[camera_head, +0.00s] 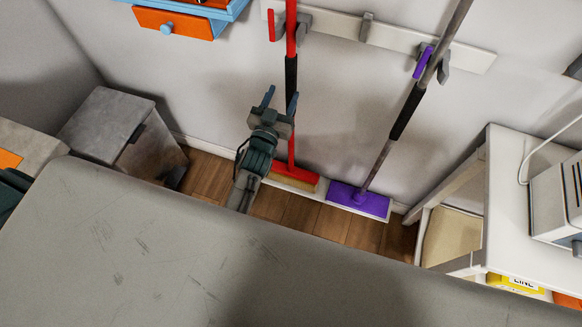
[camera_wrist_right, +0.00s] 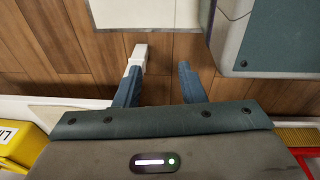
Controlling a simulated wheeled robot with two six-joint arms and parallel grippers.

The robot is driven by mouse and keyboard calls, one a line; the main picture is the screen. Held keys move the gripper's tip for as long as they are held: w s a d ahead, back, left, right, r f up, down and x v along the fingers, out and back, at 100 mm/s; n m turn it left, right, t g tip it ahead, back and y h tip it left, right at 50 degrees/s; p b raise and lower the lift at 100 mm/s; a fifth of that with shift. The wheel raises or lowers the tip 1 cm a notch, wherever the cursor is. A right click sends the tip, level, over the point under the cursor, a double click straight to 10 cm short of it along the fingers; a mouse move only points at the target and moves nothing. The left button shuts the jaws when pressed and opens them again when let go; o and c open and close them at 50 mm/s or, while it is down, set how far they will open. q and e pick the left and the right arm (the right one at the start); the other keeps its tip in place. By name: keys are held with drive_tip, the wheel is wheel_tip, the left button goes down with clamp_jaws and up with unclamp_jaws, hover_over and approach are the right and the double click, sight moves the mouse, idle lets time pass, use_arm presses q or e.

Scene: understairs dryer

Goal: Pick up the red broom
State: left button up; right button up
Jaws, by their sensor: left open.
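The red broom (camera_head: 291,38) stands upright along the wall in the head view, at a clip of the white wall rail. It has a black grip section on its pole and a red head with pale bristles low near the floor. My left gripper (camera_head: 280,98) is open in front of the lower pole, its right finger overlapping the pole just below the black section. I cannot tell whether they touch. My right gripper (camera_wrist_right: 158,82) is open and empty in the right wrist view, above the wood floor. It is not visible in the head view.
A purple mop (camera_head: 358,198) leans at the rail (camera_head: 340,27), right of the broom. A grey bin (camera_head: 115,130) stands left. A white table (camera_head: 510,185) stands right. A large grey surface (camera_head: 150,250) fills the foreground. A yellow box (camera_wrist_right: 20,140) shows in the wrist view.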

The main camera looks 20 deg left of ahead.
sight(289, 82)
use_arm(q)
drive_tip(key=w, duration=0.4)
drive_tip(key=shift+r, duration=0.25)
drive_tip(key=w, duration=0.4)
drive_tip(key=shift+w+d+r+b, duration=0.1)
drive_tip(key=shift+d+r+b, duration=0.1)
drive_tip(key=shift+r+b, duration=0.1)
drive_tip(key=shift+w, duration=0.35)
drive_tip(key=shift+s, duration=0.1)
drive_tip(key=shift+c, duration=0.2)
drive_tip(key=c, duration=0.4)
clamp_jaws()
drive_tip(key=shift+r, duration=0.1)
use_arm(e)
drive_tip(key=shift+w+r, duration=0.3)
drive_tip(key=shift+r, duration=0.25)
